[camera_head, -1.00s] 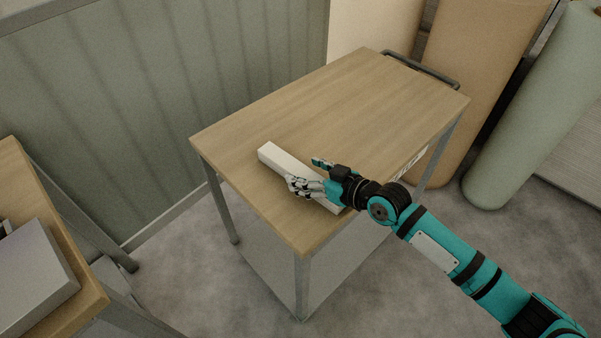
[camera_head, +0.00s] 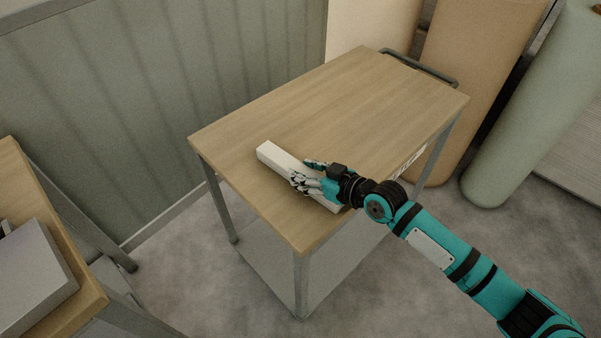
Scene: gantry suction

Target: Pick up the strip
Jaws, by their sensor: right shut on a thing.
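The strip (camera_head: 277,157) is a long white bar at the near part of the wooden cart top (camera_head: 350,100). It runs from upper left to lower right, and its far left end is bare. My right gripper (camera_head: 306,174) is shut on the strip around its middle, with fingers on both sides. The hand hides part of the strip's middle and right side. I cannot tell whether the strip is clear of the cart top or still touching it. My left gripper is not in view.
Large upright rolls, one brown (camera_head: 465,90) and one pale green (camera_head: 535,110), stand behind the cart at right. A second wooden table (camera_head: 85,285) with a grey box (camera_head: 35,275) is at lower left. The cart top's far half is clear.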

